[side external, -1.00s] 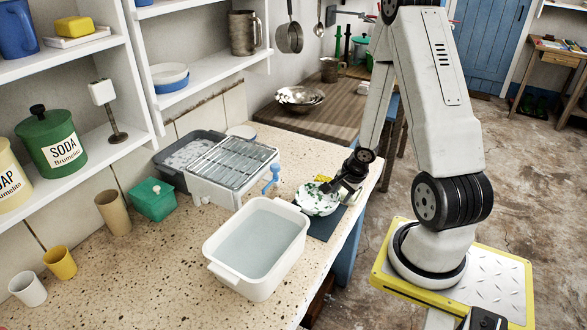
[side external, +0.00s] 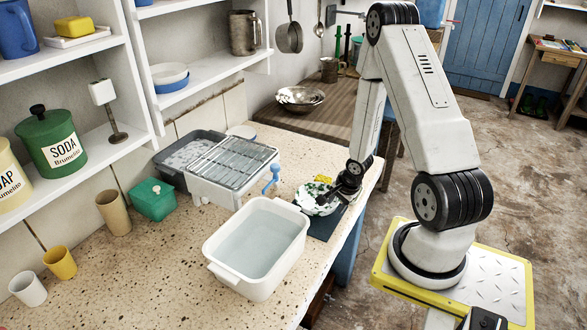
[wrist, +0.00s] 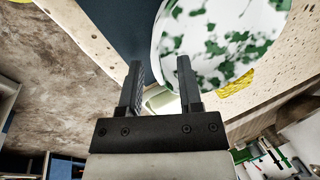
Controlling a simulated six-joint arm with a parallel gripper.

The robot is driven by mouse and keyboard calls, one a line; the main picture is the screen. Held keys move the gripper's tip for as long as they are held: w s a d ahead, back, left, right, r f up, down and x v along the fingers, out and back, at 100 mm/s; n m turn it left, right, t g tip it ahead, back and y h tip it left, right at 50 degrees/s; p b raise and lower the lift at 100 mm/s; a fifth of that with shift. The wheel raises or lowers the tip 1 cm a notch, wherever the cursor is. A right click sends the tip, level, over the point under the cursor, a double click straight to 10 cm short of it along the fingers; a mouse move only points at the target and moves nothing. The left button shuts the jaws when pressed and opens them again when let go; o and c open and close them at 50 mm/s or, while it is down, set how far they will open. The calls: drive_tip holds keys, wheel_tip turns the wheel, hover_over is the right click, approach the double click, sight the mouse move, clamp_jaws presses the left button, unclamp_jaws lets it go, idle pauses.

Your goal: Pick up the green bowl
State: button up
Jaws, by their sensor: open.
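The green bowl (side external: 311,199) is white with green speckles. It sits upright on a dark mat (side external: 330,224) near the front edge of the counter. My gripper (side external: 331,192) is at the right side of the bowl in the side view. In the wrist view my gripper (wrist: 160,63) is open, with its two dark fingers apart. There the bowl (wrist: 215,40) fills the upper right; its near edge runs between the fingers, the right finger overlapping the bowl. I cannot tell whether either finger touches it.
A white basin of water (side external: 257,247) stands just left of the bowl. A white unit with a wire rack (side external: 228,160) and a blue-knobbed handle (side external: 271,179) stands behind. A yellow thing (side external: 323,179) lies behind the bowl.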

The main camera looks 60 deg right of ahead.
idle(0.5)
clamp_jaws()
idle(1.3)
